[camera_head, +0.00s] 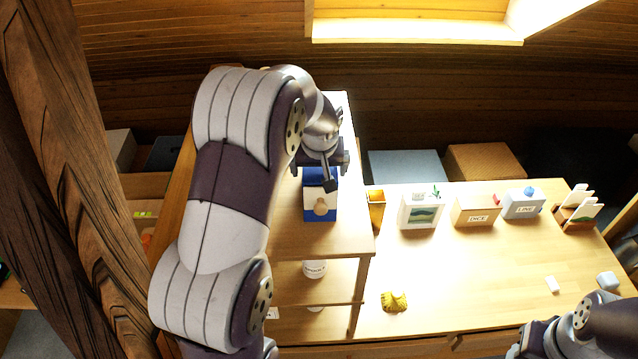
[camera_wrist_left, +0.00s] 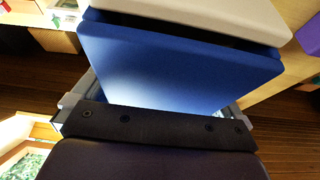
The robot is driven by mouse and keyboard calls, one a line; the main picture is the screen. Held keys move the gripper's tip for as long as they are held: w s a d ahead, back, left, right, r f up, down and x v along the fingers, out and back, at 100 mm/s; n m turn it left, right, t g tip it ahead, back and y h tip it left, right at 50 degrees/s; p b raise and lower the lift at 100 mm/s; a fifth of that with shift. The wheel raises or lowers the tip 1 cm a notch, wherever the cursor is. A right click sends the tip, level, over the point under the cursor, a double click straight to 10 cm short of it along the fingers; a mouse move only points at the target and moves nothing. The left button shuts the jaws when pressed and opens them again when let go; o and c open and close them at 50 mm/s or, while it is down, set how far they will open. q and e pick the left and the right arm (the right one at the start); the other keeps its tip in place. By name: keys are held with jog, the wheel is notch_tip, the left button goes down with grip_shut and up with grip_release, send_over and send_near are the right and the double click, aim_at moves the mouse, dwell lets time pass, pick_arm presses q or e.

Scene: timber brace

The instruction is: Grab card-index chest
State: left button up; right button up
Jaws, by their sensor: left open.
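The card-index chest is most likely the blue box with a white front and a round tan knob (camera_head: 320,214), on top of the wooden shelf unit. My left gripper (camera_head: 331,178) is over its back end, open, with the arm reaching in from the left. In the left wrist view the blue chest (camera_wrist_left: 180,65) lies between the spread fingers, its pale part at the top. I cannot tell whether the fingers touch it. My right arm shows at the lower right of the head view; its fingers are not clear there.
A timber post (camera_head: 75,170) stands at the left. The shelf unit (camera_head: 300,240) has a white container (camera_head: 314,269) on a lower shelf. On the bench at right (camera_head: 470,280) are several small boxes at the back and a yellow item (camera_head: 394,301); its middle is clear.

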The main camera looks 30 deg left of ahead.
pick_arm(q)
jog(key=c, duration=1.1)
